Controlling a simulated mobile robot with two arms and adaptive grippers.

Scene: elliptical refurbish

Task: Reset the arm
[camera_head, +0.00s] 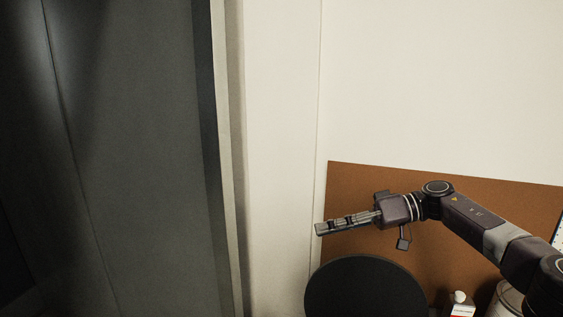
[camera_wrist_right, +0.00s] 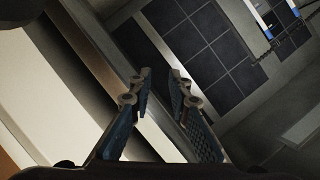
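My right arm (camera_head: 480,226) reaches in from the right in the head view and is bent at the elbow. My right gripper (camera_head: 319,229) points left, in front of the white wall. It is seen edge-on there, so its gap does not show. In the right wrist view the two fingers of the right gripper (camera_wrist_right: 161,75) stand apart with nothing between them. The gripper touches no object that I can see. My left arm and left gripper are out of view.
A dark round top (camera_head: 366,290) stands below the right gripper. A brown panel (camera_head: 400,180) is behind the arm. A small white bottle (camera_head: 461,304) sits below the arm. A tall dark grey door-like surface (camera_head: 130,150) fills the left. The space left of the gripper is free.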

